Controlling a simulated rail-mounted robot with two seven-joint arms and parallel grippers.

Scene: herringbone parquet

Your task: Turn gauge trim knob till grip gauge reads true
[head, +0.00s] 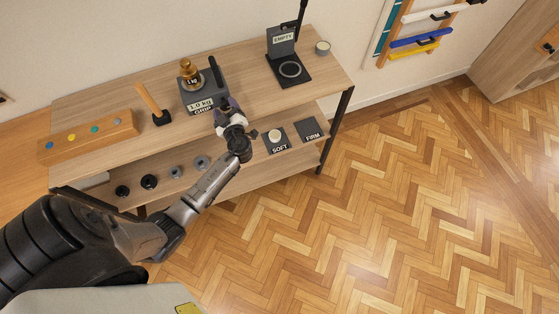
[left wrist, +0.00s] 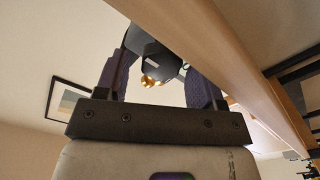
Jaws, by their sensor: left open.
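The grip gauge is a dark grey box (head: 204,88) on the shelf's top board, with a "1.0 kg GRIP" label on its front. A brass weight (head: 188,72) marked 1 kg stands on it. My left gripper (head: 222,106) is at the box's front right corner, fingers open. In the left wrist view, a dark rounded part (left wrist: 150,56) with a small white mark shows between the two fingers, with brass (left wrist: 150,81) behind it. I cannot tell whether the fingers touch it. The trim knob and gauge reading cannot be made out. My right gripper is out of view.
A wooden-handled hammer (head: 152,104) and a wooden block with coloured dots (head: 88,137) are to the left. A dark stand marked EMPTY (head: 284,44) is to the right. SOFT (head: 277,140) and FIRM (head: 311,129) pads lie on the lower board. The parquet floor is clear.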

